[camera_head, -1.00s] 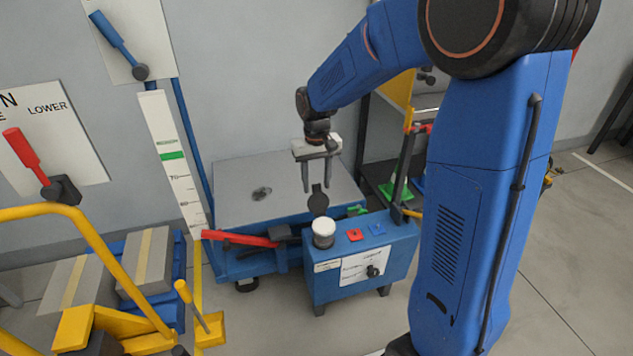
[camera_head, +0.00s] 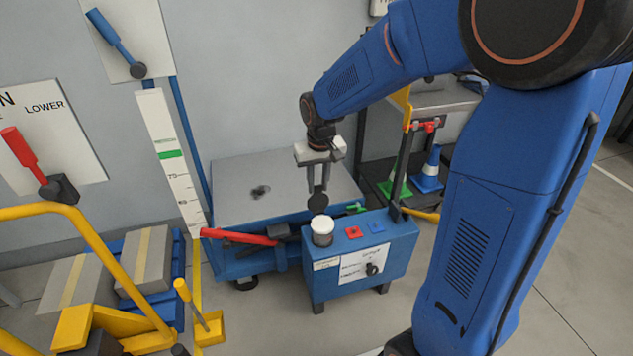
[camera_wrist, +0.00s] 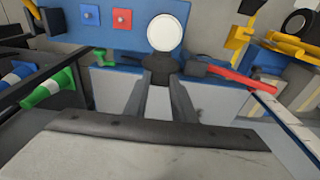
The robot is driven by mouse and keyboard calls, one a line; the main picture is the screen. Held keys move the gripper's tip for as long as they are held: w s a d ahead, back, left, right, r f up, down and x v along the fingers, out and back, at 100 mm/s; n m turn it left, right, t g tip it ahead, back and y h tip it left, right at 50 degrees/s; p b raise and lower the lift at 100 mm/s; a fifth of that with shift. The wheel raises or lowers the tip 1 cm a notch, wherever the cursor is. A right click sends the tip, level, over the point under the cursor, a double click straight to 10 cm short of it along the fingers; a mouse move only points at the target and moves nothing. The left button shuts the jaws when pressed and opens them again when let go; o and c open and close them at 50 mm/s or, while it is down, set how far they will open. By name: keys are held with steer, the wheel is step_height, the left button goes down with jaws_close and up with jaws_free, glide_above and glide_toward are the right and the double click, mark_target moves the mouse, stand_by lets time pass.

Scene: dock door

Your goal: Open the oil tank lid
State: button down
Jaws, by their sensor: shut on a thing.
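The oil tank is a blue box (camera_head: 345,290) on short legs, with a white-topped round filler (camera_head: 322,232) on its top. The filler's pale round face shows in the wrist view (camera_wrist: 166,33). A dark round lid (camera_head: 318,203) stands upright just behind the filler, tilted away from its face; it also shows in the wrist view (camera_wrist: 160,66). My gripper (camera_head: 318,192) points down from above, shut on the dark lid with one finger on each side. In the wrist view the gripper (camera_wrist: 160,85) reaches the lid's edge, and the fingers partly hide it.
Red and blue buttons (camera_head: 353,232) sit on the tank top. A grey-topped blue lift table (camera_head: 240,195) with a red lever (camera_head: 240,237) stands behind. A yellow rail (camera_head: 100,250) is at left. Green and blue cones (camera_head: 428,172) stand on a rack at right.

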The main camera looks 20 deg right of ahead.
steer(key=shift+s+f, duration=0.1)
steer(key=c, duration=1.5)
jaws_free()
steer(key=r, duration=0.5)
steer(key=s+r, duration=0.1)
steer(key=r, duration=0.5)
steer(key=s+r, duration=0.1)
steer(key=r, duration=0.5)
steer(key=shift+r, duration=0.15)
